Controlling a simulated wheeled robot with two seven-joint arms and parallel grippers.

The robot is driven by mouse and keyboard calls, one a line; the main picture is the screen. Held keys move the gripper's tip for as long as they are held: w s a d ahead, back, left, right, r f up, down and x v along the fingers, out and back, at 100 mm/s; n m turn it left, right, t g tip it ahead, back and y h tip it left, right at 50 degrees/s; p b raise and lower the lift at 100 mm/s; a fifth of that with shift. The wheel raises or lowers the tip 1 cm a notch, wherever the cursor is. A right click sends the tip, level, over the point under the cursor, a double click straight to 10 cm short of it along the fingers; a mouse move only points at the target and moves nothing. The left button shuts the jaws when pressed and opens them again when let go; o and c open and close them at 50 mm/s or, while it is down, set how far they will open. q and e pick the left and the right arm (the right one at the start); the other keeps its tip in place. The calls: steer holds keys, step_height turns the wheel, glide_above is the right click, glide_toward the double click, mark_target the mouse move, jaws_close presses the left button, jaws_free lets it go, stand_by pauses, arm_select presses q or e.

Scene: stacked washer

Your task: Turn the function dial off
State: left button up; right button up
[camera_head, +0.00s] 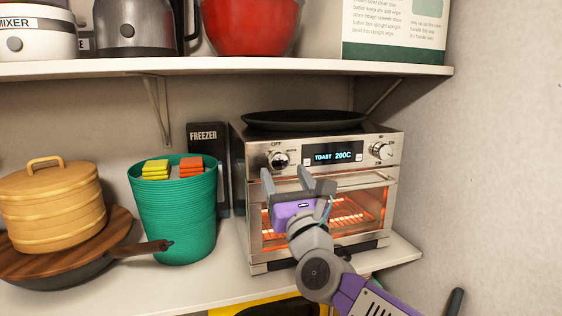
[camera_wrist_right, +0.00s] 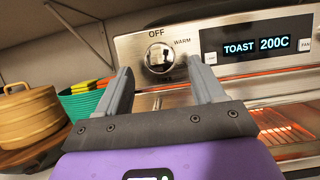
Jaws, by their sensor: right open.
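The function dial (camera_head: 279,160) is a round silver knob at the upper left of the toaster oven's (camera_head: 325,205) front panel. In the right wrist view the dial (camera_wrist_right: 159,57) has OFF printed above it and WARM to its upper right. The display (camera_wrist_right: 256,47) reads TOAST 200C and the oven glows orange inside. My right gripper (camera_head: 287,176) is open and empty, in front of the oven just below the dial. In the wrist view its two fingers point toward the dial, one on each side and below, apart from it. My left gripper is not in view.
A second knob (camera_head: 382,151) is at the panel's right. A black pan (camera_head: 303,120) lies on the oven. A teal basket (camera_head: 176,215) with sponges and a wooden steamer (camera_head: 52,208) stand to the left. A shelf (camera_head: 215,66) runs above; a wall (camera_head: 500,170) is right.

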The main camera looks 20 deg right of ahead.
mark_target(278, 161)
steer(key=shift+p+x, duration=0.3)
steer(key=shift+x, duration=0.55)
steer(key=shift+w+r, duration=0.25)
steer(key=shift+w, duration=0.15)
steer(key=shift+w+f, duration=0.1)
